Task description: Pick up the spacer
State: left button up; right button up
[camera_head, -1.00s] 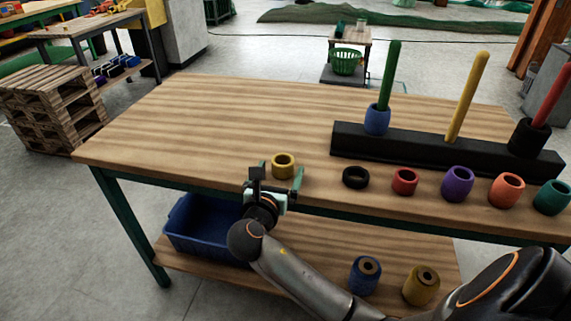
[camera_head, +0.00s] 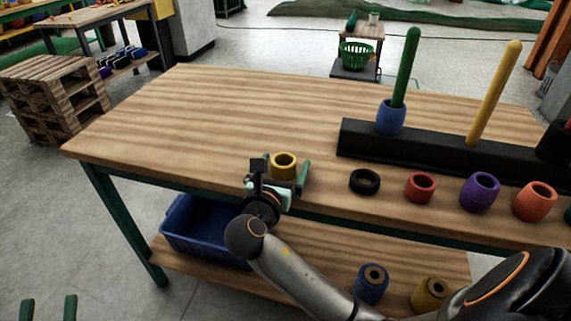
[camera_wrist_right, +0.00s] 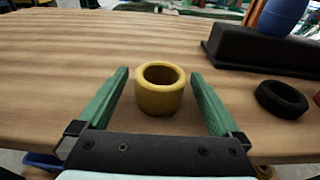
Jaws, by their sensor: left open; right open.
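A short yellow ring-shaped spacer (camera_head: 284,174) stands upright on the wooden table near its front edge. My right gripper (camera_head: 281,169) is open, with one green finger on each side of the yellow spacer. In the right wrist view the yellow spacer (camera_wrist_right: 159,98) stands between the two fingers of the right gripper (camera_wrist_right: 159,74), with a visible gap on both sides. My left gripper (camera_head: 49,306) shows only as two spread green fingertips at the bottom left corner, away from the table, open and empty.
A black ring (camera_head: 364,181), red ring (camera_head: 420,189), purple ring (camera_head: 480,194) and orange ring (camera_head: 534,203) line the front edge to the right. Behind them a black bar (camera_head: 430,147) holds upright pegs; a blue ring (camera_head: 391,118) sits on the green peg (camera_head: 406,70). The table's left is clear.

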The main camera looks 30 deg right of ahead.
jog(key=c, duration=1.4)
jog(key=shift+r, duration=0.15)
